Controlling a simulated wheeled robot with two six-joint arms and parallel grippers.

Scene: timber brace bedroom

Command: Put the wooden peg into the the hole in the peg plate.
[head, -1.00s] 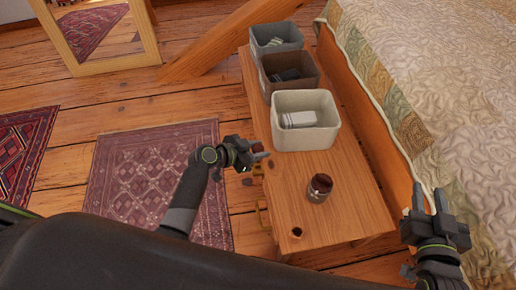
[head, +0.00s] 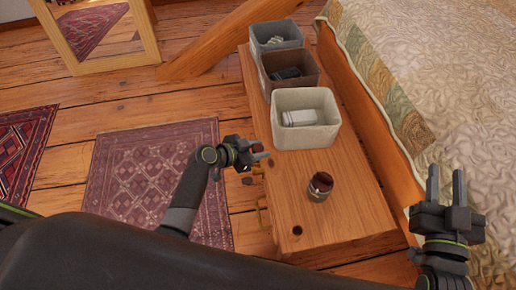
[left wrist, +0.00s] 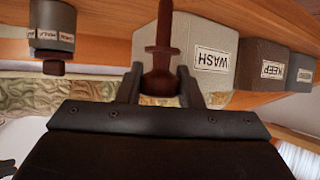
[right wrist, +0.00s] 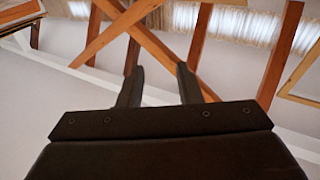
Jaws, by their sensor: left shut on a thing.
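The wooden peg (left wrist: 161,50) is dark reddish brown and turned, with a wide collar and a bulbous part between the fingers. My left gripper (head: 259,152) is shut on it beside the bench's left edge, level with the cream bin. In the head view only a little of the peg (head: 257,147) shows. A small dark round hole (head: 297,231) is in the near end of the bench top; I cannot make out a separate peg plate around it. The peg is well apart from this hole. My right gripper (head: 446,186) is open and empty at the right, beside the bed.
The wooden bench (head: 350,215) carries a cream bin (head: 306,133), a brown bin (head: 290,72) and a grey bin (head: 276,37). A grey jar with a dark brown top (head: 320,187) stands between the cream bin and the hole. Brass handles (head: 260,215) stick out on the bench's left side.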

